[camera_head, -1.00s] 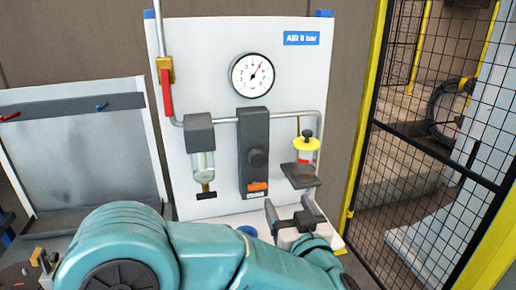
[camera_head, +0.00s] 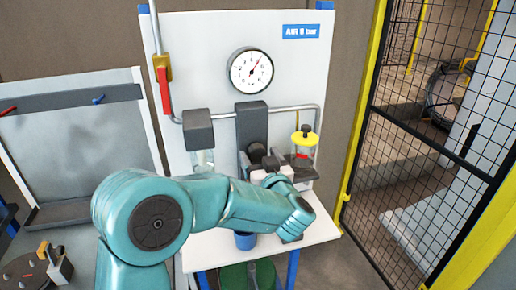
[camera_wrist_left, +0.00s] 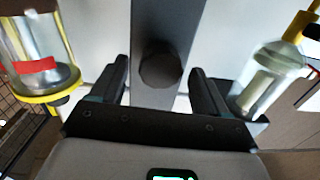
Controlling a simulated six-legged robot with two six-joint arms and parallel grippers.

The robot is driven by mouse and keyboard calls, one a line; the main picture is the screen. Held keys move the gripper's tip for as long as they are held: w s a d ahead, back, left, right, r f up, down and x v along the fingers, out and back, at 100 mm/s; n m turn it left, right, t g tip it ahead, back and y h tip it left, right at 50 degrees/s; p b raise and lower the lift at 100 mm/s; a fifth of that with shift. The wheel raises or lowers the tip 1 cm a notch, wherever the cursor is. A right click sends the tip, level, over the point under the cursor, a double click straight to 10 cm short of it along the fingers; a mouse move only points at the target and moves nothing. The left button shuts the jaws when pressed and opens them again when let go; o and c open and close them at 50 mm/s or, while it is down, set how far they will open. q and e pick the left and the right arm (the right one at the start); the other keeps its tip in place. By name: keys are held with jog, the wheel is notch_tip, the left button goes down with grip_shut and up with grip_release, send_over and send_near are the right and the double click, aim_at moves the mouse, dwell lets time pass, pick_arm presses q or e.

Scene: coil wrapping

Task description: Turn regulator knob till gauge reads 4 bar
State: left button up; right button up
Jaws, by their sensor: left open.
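The round white gauge (camera_head: 251,71) is on the white panel, its needle pointing up and right; its numbers are too small to read surely. Below it is the dark regulator block (camera_head: 252,122). The dark round regulator knob (camera_wrist_left: 160,68) shows in the left wrist view, between the two fingers of my left gripper (camera_wrist_left: 160,75). The fingers are apart, with a gap on each side of the knob. In the head view my left gripper (camera_head: 272,170) is in front of the lower regulator, hiding its lower part. My right gripper is not in view.
A clear filter bowl (camera_wrist_left: 268,78) and a yellow-rimmed bowl (camera_wrist_left: 35,50) flank the regulator. A red-handled valve (camera_head: 163,85) is on the left pipe. A blue cup (camera_head: 245,240) stands on the white shelf (camera_head: 210,250). A yellow-framed mesh fence (camera_head: 430,130) is right.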

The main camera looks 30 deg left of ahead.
pick_arm(q)
jog(key=shift+x, duration=0.9)
jog(key=shift+d, duration=0.1)
jog(key=c, duration=1)
jog(key=n+b, duration=0.1)
jog(key=b, duration=0.1)
jog(key=n+b, duration=0.2)
jog(key=shift+f, duration=0.25)
jog(key=n+b, duration=0.2)
jog(key=n, duration=0.1)
jog(key=shift+r+b, duration=0.1)
jog(key=shift+b, duration=0.3)
jog(key=shift+r+n+b, duration=0.15)
jog(key=shift+n+b, duration=0.35)
jog(key=shift+n, duration=0.1)
